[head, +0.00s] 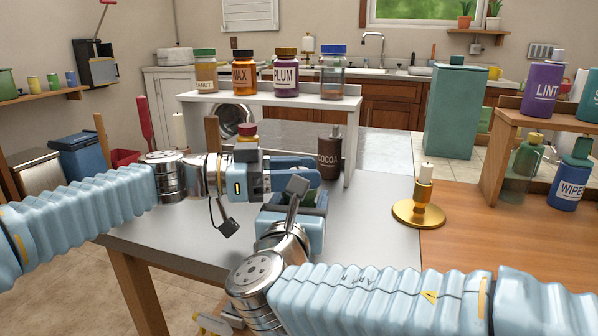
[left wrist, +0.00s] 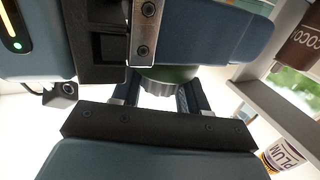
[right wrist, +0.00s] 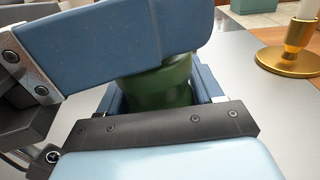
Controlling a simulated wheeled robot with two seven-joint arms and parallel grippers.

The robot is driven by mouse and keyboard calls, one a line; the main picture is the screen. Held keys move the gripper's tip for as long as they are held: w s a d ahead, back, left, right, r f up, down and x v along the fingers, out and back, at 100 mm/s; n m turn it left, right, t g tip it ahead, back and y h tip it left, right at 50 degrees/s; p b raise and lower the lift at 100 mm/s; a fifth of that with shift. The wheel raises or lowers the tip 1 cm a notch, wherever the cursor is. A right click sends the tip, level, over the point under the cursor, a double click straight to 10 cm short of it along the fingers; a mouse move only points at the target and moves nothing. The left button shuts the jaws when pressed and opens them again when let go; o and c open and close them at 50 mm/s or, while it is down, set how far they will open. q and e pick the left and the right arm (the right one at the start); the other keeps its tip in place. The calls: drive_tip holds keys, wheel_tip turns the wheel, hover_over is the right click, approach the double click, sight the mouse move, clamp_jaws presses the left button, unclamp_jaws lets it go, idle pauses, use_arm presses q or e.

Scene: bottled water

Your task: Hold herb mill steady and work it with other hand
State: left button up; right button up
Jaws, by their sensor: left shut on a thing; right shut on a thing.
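The herb mill is mostly hidden by my grippers in the head view. Its green body (right wrist: 158,85) shows in the right wrist view, between the fingers of my right gripper (head: 297,210). In the left wrist view a green part (left wrist: 168,73) and a grey ridged part (left wrist: 160,88) show between the fingers of my left gripper (head: 295,168). Both grippers are shut on the mill, the left above the right in the head view. They are close together over the grey table (head: 370,235).
A brown COCOA bottle (head: 329,155) stands just behind my grippers. A gold candlestick (head: 420,208) stands to the right. A white shelf (head: 262,98) with several jars spans the back. A wooden shelf (head: 497,160) with bottles is at the right. The table between grippers and candlestick is clear.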

use_arm(q)
drive_tip(key=n+t+y, duration=0.1)
drive_tip(key=n+t, duration=0.1)
drive_tip(key=t, duration=0.1)
drive_tip(key=n+t+y, duration=0.1)
drive_tip(key=n+t, duration=0.1)
drive_tip(key=t, duration=0.2)
drive_tip(key=shift+n, duration=0.4)
drive_tip(key=shift+y, duration=0.3)
drive_tip(key=o, duration=1)
drive_tip(key=shift+c, duration=0.2)
drive_tip(key=v, duration=1.2)
drive_tip(key=shift+s+f, duration=0.1)
